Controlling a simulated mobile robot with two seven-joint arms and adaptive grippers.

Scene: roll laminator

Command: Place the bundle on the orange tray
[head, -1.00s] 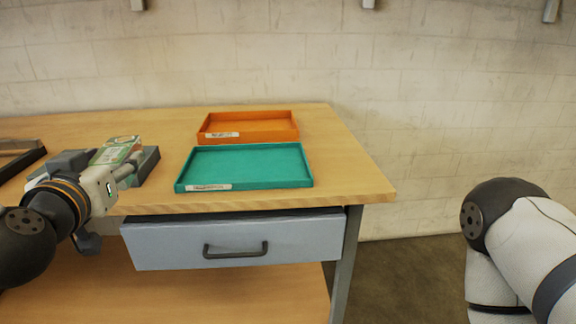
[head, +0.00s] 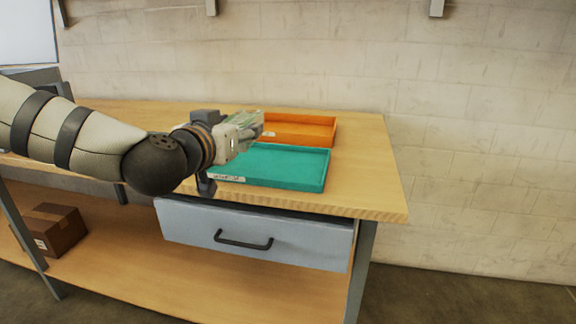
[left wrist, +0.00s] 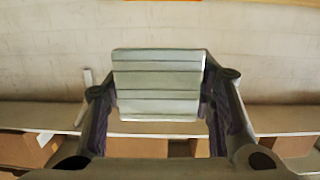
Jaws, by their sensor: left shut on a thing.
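The orange tray (head: 318,131) lies at the back right of the wooden table in the head view, its left part hidden behind my left gripper. My left gripper (head: 246,131) is shut on the bundle (head: 250,121), a pale, greenish stack. It holds the bundle above the left part of the teal tray, in front of the orange tray's left end in the picture. In the left wrist view the bundle (left wrist: 158,85) shows as a layered block between the two fingers. My right gripper is out of view.
The teal tray (head: 290,178) sits in front of the orange one. A grey drawer (head: 260,232) is under the tabletop (head: 368,190). A cardboard box (head: 55,229) stands on the lower shelf. Bare table lies right of the trays.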

